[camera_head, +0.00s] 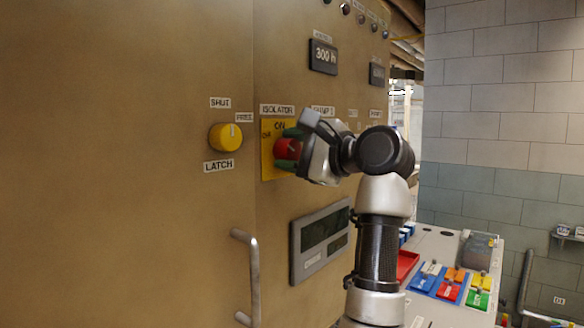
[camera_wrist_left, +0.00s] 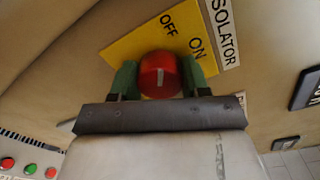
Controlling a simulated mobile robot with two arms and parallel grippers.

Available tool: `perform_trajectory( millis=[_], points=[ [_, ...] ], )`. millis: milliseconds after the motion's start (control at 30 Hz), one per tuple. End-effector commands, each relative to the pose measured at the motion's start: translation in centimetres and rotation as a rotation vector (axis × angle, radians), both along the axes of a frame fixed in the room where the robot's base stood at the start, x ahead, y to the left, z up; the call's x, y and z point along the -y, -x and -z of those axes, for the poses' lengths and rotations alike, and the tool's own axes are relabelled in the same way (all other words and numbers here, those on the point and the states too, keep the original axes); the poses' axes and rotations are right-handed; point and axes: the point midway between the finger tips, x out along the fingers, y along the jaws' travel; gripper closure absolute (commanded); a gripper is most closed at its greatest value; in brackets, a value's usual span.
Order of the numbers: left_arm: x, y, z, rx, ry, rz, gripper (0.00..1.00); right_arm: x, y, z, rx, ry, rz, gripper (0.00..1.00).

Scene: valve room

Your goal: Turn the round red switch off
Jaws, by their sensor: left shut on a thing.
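The round red switch (camera_head: 285,149) sits on a yellow plate (camera_head: 267,165) under the ISOLATOR label on the tan cabinet. The plate carries the words ON and OFF. My left gripper (camera_head: 289,148) has its green fingers on either side of the red knob, shut on it. In the left wrist view, the red knob (camera_wrist_left: 159,75) is between the two green fingers (camera_wrist_left: 159,80). My right gripper is not in view.
A yellow LATCH knob (camera_head: 225,137) is left of the plate. A grey door handle (camera_head: 250,275) juts out below. A display panel (camera_head: 320,240) sits under the switch. A console with coloured buttons (camera_head: 450,285) stands at the lower right.

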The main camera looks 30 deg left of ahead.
Motion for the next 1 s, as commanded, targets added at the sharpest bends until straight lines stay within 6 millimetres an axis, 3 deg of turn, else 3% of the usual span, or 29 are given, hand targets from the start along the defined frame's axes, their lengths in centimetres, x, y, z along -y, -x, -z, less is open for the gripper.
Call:
perform_trajectory(
  millis=[100,500,1000],
  points=[
    [0.0,0.0,0.3,0.11,0.011,0.002,0.78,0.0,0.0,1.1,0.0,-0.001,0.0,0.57],
    [0.0,0.0,0.3,0.427,0.036,0.0,0.78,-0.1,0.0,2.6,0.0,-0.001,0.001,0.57],
    [0.0,0.0,0.2,0.583,0.05,-0.001,0.78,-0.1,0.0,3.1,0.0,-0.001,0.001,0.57]
  ],
)
